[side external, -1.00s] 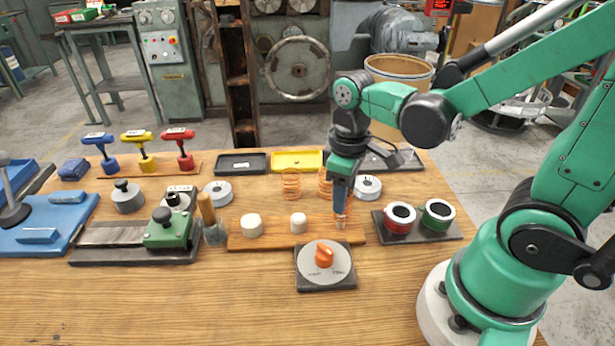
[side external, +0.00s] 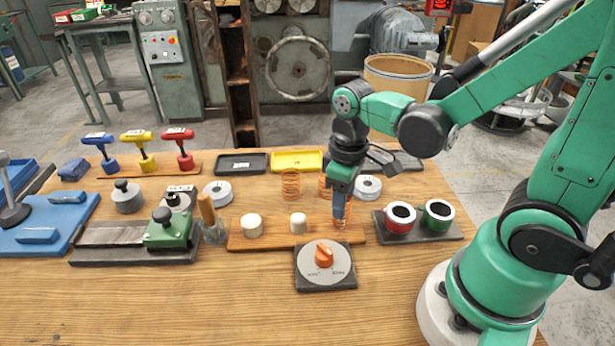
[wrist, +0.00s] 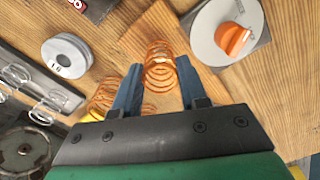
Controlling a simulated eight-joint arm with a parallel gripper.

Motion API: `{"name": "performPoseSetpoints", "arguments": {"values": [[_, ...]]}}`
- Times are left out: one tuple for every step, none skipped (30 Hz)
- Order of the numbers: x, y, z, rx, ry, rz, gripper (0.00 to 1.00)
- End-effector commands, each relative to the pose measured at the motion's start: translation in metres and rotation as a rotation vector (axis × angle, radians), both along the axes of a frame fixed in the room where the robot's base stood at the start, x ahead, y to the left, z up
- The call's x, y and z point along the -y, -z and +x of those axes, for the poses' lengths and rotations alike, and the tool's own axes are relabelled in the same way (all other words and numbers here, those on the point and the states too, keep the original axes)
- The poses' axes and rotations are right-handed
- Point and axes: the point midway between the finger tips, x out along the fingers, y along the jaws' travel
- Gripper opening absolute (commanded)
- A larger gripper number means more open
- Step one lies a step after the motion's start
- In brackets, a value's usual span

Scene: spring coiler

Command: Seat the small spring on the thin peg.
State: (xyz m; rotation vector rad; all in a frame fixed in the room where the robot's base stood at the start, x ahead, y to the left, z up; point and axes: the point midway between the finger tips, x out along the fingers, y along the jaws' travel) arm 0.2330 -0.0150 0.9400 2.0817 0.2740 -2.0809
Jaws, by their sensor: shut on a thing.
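A small orange spring (wrist: 160,66) is held upright between the two blue fingers of my gripper (wrist: 159,72). In the side view my gripper (side external: 340,213) points down at the right end of the wooden peg board (side external: 275,240), with the spring (side external: 344,222) at its fingertips. The thin peg is mostly hidden by the spring and fingers; a pale tip shows inside the coils in the wrist view. The spring appears to be around the peg, low over the board. I cannot tell whether its bottom touches the board.
Two thicker pale pegs (side external: 251,225) (side external: 298,222) stand to the left on the board. Another orange spring (side external: 291,184) stands behind. An orange dial (side external: 324,257) is in front. Red (side external: 399,217) and green (side external: 437,214) cups stand to the right.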

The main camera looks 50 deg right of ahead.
Motion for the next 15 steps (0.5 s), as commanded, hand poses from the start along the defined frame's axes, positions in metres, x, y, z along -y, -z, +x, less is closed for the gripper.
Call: {"name": "performPoseSetpoints", "arguments": {"values": [[0.0000, 0.0000, 0.0000, 0.000, 0.000, 0.000, 0.08], [0.0000, 0.0000, 0.0000, 0.000, 0.000, 0.000, 0.08], [0.0000, 0.0000, 0.0000, 0.000, 0.000, 0.000, 0.08], [0.0000, 0.0001, 0.0000, 0.000, 0.000, 0.000, 0.08], [0.0000, 0.0002, 0.0001, 0.000, 0.000, 0.000, 0.08], [0.0000, 0.0005, 0.0001, 0.000, 0.000, 0.000, 0.08], [0.0000, 0.0009, 0.0002, 0.000, 0.000, 0.000, 0.08], [0.0000, 0.0013, 0.0002, 0.000, 0.000, 0.000, 0.08], [0.0000, 0.0019, 0.0003, 0.000, 0.000, 0.000, 0.08], [0.0000, 0.0025, 0.0003, 0.000, 0.000, 0.000, 0.08], [0.0000, 0.0031, 0.0003, 0.000, 0.000, 0.000, 0.08], [0.0000, 0.0040, 0.0002, 0.000, 0.000, 0.000, 0.08], [0.0000, 0.0046, 0.0002, 0.000, 0.000, 0.000, 0.08], [0.0000, 0.0051, 0.0003, 0.000, 0.000, 0.000, 0.08], [0.0000, 0.0059, 0.0003, 0.000, 0.000, 0.000, 0.08]]}}
